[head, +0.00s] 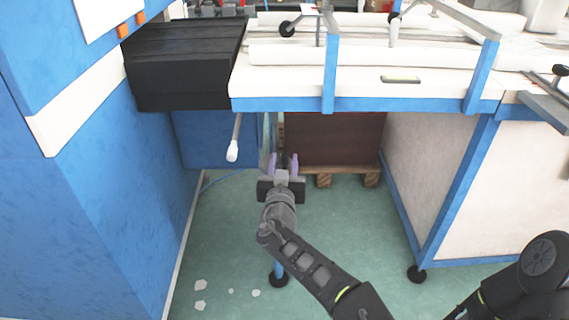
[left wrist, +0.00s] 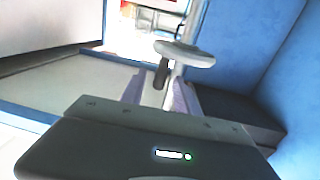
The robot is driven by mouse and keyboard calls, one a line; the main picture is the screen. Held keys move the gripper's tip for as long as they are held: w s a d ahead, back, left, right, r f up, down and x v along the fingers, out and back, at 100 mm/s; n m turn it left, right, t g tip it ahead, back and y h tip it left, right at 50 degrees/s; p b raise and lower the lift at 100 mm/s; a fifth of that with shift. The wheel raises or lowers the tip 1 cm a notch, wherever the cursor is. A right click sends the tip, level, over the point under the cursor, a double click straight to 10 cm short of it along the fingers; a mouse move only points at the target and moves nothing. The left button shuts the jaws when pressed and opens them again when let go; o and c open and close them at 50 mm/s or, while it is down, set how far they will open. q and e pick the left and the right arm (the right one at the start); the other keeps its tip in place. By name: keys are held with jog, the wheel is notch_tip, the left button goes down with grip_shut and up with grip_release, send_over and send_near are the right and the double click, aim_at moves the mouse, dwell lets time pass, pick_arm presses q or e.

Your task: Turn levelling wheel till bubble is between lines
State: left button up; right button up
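A spirit level (head: 400,79) with a yellow-green vial lies on the white table top near its front edge; its bubble is too small to read. In the left wrist view a grey round wheel (left wrist: 186,53) with a short dark knob (left wrist: 161,75) sits just beyond the fingertips. In the head view the wheel is hard to make out under the table edge. My left gripper (head: 282,162) has its purple fingers apart, below the table's front edge, with nothing seen gripped; it also shows in the left wrist view (left wrist: 168,92). My right gripper is out of view.
A white-tipped lever (head: 232,151) hangs left of my left gripper. A blue cabinet (head: 110,180) stands at the left and a black box (head: 185,65) above. A dark red block on a pallet (head: 335,140) is behind. Green floor (head: 330,230) is open below.

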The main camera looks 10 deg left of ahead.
pick_arm(q)
jog(key=shift+w, duration=0.1)
grip_shut()
dwell(0.3)
